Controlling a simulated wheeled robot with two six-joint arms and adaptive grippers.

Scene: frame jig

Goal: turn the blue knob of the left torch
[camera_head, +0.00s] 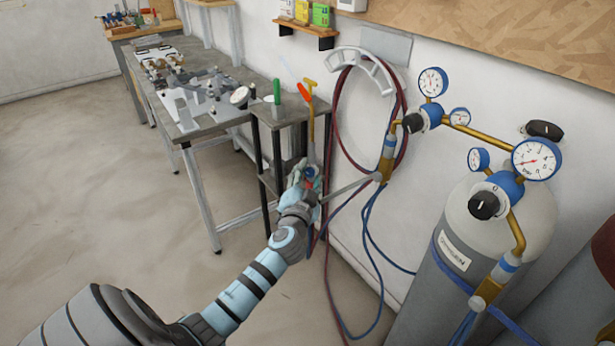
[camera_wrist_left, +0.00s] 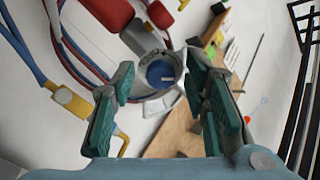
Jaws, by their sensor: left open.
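The blue knob (camera_wrist_left: 160,74) shows in the left wrist view, round, with a pale ring-like part around it. It lies between the spread fingers of my left gripper (camera_wrist_left: 160,92), beyond the fingertips; I see no clear contact. In the head view my left gripper (camera_head: 305,176) is at the torch by the small dark stand. The torch's brass-yellow tube (camera_head: 311,115) rises above the gripper. The gripper hides most of the torch's lower body and the knob there. My right gripper is not in view.
A grey gas cylinder (camera_head: 410,310) with gauges stands at the right. Red and blue hoses (camera_head: 371,240) hang near the gripper. A dark stand (camera_head: 268,182) and a metal workbench (camera_head: 205,125) stand behind and left. The floor at left is clear.

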